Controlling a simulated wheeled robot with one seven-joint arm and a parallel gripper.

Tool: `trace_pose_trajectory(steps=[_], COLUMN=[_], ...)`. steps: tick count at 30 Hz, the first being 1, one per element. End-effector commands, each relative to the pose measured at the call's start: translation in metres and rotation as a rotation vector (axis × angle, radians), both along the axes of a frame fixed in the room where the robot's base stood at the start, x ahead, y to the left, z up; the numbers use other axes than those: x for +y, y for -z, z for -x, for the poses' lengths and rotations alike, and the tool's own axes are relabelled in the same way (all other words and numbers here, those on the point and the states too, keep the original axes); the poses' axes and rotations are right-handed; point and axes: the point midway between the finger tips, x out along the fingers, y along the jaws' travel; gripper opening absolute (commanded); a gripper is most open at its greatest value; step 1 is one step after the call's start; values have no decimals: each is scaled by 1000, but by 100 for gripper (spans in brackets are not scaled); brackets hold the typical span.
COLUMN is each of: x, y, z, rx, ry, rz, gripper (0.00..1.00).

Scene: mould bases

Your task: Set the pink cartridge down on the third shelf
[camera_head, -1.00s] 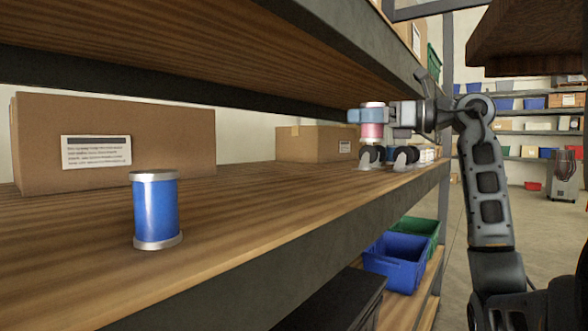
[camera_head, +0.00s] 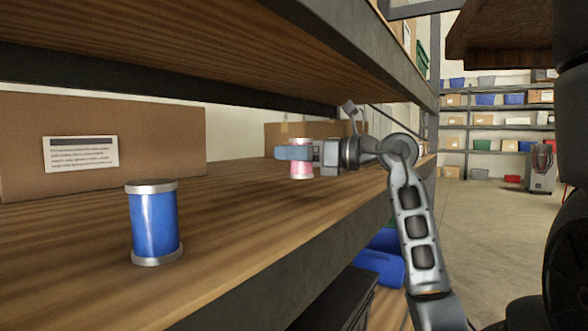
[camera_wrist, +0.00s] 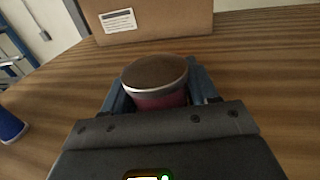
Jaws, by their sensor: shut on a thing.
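The pink cartridge (camera_head: 301,171) has pale silver ends and stands upright in my gripper (camera_head: 296,154). My gripper is shut around its upper part, over the wooden shelf (camera_head: 230,215). I cannot tell whether its base touches the boards. In the wrist view the cartridge (camera_wrist: 154,82) shows its brown top with a silver rim between the two fingers. A blue cartridge (camera_head: 155,222) with silver ends stands upright on the same shelf at the front left. Its edge also shows at the left of the wrist view (camera_wrist: 10,127).
A large labelled cardboard box (camera_head: 100,150) stands behind the blue cartridge. A smaller box (camera_head: 285,131) stands behind my gripper. Another shelf board (camera_head: 200,40) hangs above. Blue bins (camera_head: 380,266) sit below. The boards between the two cartridges are clear.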

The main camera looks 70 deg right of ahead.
Motion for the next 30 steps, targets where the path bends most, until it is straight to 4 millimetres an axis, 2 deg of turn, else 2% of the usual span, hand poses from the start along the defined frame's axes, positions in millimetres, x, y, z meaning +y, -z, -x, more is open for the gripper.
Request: trace_pose_trajectory(steps=[9, 21, 22, 30], x=[0, 0, 0, 0], y=[36, 42, 43, 41], z=[0, 0, 0, 0], rx=[-1, -1, 0, 0], ry=[0, 0, -1, -1], rz=[-3, 1, 0, 0], gripper=[23, 23, 60, 84])
